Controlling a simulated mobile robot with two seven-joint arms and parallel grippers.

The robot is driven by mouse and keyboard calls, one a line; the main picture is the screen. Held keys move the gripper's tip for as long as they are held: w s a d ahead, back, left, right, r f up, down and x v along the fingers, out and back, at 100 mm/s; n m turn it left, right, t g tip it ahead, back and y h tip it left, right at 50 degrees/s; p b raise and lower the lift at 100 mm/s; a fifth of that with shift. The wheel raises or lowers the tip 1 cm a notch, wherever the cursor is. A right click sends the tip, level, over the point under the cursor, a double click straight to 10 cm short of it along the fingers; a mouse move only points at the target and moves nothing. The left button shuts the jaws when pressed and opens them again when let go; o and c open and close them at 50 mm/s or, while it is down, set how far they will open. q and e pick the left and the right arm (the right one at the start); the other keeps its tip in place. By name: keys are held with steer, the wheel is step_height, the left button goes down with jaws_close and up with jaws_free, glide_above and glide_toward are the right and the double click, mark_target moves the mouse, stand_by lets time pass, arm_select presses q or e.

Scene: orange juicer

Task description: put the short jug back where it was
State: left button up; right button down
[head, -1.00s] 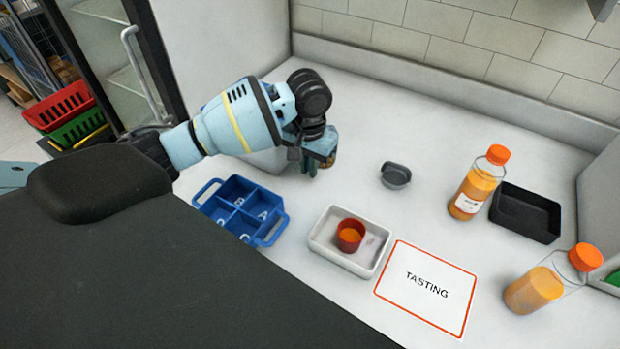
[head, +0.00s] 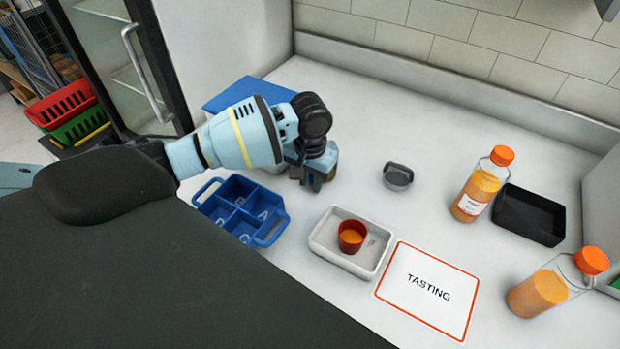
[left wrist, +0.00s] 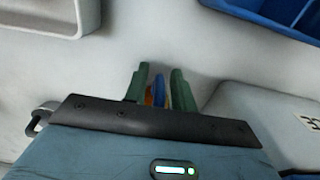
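I cannot tell for sure which thing is the short jug. A small dark grey vessel (head: 397,178) stands upright on the counter, right of my left gripper and apart from it. My left gripper (head: 316,180) is low over the counter behind the blue crate. In the left wrist view its green fingers (left wrist: 159,88) stand a little apart. Narrow orange and blue shapes show between them, and I cannot tell if they are a held thing. A silver loop (left wrist: 38,120) shows at the left of that view. My right gripper is out of view.
A blue divided crate (head: 208,190), a white tray (head: 322,246) holding a red cup (head: 352,236), and a TASTING card (head: 428,288) lie in front. Two orange-capped bottles (head: 472,200) (head: 540,292) and a black tray (head: 510,228) stand right. A blue board (head: 235,92) lies behind my arm.

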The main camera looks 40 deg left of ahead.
arm_select(q)
steer(key=shift+o, duration=0.3)
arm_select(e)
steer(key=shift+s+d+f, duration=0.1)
